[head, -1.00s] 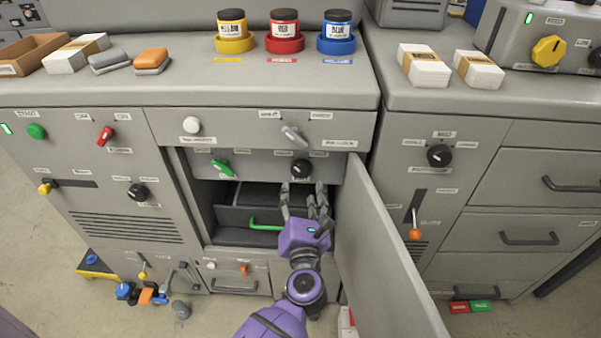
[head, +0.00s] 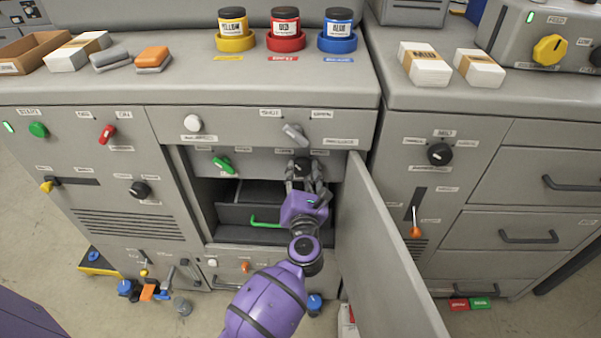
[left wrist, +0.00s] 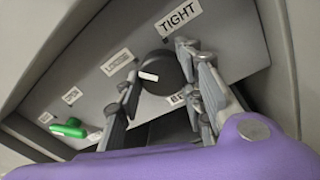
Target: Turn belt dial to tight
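The belt dial is a black round knob (head: 301,164) on the panel inside the open compartment; it also shows in the left wrist view (left wrist: 162,70). Its white mark points left, toward the label that seems to read LOOSE (left wrist: 117,62). The TIGHT label (left wrist: 181,17) is above and to the right of the knob. My left gripper (head: 305,178) is at the dial, its fingers apart on either side of it in the wrist view (left wrist: 168,85). I cannot tell whether they touch it. A finger partly hides the label below the knob. My right gripper is not in view.
An open grey door (head: 385,250) stands close to the right of my left arm. A green lever switch (head: 222,164) is left of the dial. A green handle (head: 264,223) is below, inside the compartment. A grey lever (head: 295,133) sits just above.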

